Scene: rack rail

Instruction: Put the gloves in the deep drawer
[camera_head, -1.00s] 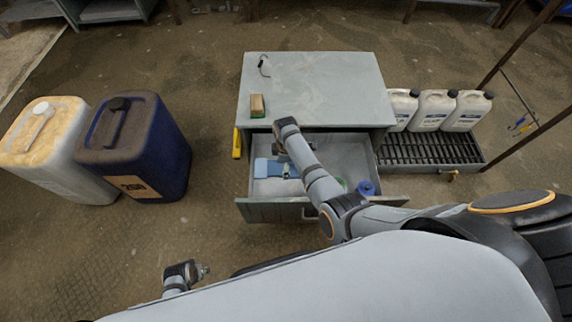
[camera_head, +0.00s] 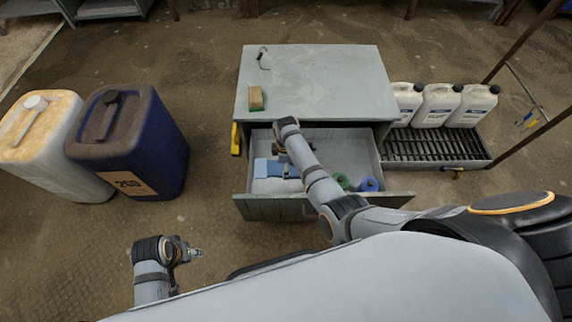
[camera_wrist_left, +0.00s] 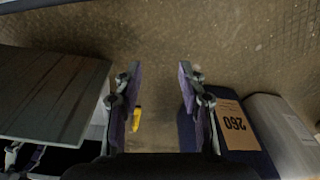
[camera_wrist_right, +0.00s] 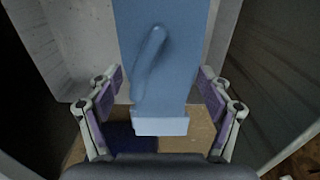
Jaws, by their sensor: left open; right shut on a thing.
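The blue gloves (camera_head: 272,168) are at the left part of the open drawer (camera_head: 345,145) in the head view. They hang as a flat blue shape (camera_wrist_right: 162,50) in the right wrist view, with a lighter cuff end near me. My right gripper (camera_wrist_right: 162,88) is shut on the gloves, with one finger on each side. In the head view its arm reaches over the drawer front, and its fingers are mostly hidden. Whether the gloves touch the drawer floor I cannot tell. My left gripper (camera_wrist_left: 158,75) is open and empty, over the floor left of the drawer.
A green roll (camera_head: 342,181) and a blue roll (camera_head: 368,184) are in the drawer's right part. The grey cabinet top (camera_head: 315,80) holds a tan block (camera_head: 256,97). A blue drum (camera_head: 130,145) stands at left; white jugs (camera_head: 437,105) stand at right.

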